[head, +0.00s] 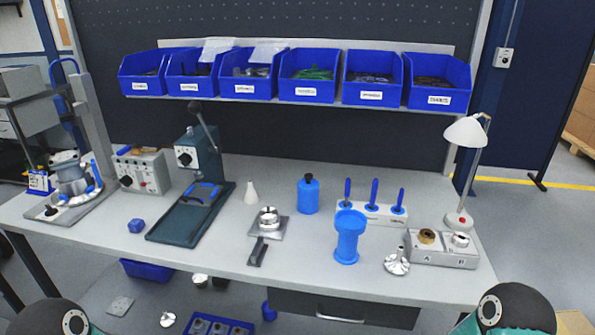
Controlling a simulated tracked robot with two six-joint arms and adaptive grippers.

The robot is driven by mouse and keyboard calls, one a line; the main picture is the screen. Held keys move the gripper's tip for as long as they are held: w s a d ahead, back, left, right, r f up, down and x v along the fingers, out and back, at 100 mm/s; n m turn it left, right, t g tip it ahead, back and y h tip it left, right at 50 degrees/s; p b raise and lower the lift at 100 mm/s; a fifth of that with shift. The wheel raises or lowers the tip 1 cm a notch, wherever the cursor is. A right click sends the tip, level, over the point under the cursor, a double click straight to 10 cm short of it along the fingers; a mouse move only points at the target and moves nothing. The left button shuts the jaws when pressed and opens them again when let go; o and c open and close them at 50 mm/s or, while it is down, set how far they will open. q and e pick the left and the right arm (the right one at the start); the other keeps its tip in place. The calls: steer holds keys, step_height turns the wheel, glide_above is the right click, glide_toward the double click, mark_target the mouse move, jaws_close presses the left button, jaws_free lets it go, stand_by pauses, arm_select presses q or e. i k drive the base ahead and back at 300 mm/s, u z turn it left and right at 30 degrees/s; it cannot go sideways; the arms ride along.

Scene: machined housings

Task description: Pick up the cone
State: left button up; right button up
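A small white cone-shaped piece (251,193) stands upright on the grey workbench (110,232), left of the middle. Its narrow end points up, and nothing touches it that I can see. It stands between the dark green press (190,205) and a blue bottle with a black cap (308,196). A silver metal piece with a wide base and a thin stem (397,264) sits near the front edge at the right. Only parts of my arms show at the bottom corners. Neither of my grippers is in view.
In front of the white cone is a metal ring on a square plate (268,222). A blue flanged cylinder (348,240), a tool stand (372,213) and a lamp (465,135) stand to the right. Blue bins (308,90) line the shelf above.

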mark_target(397, 264)
steer(key=z, duration=1.4)
steer(key=i, duration=0.1)
steer(key=u, duration=2.9)
steer(key=k, duration=1)
steer(key=z, duration=3.45)
steer(key=k, duration=0.1)
steer(key=u, duration=2)
steer(key=i, duration=0.95)
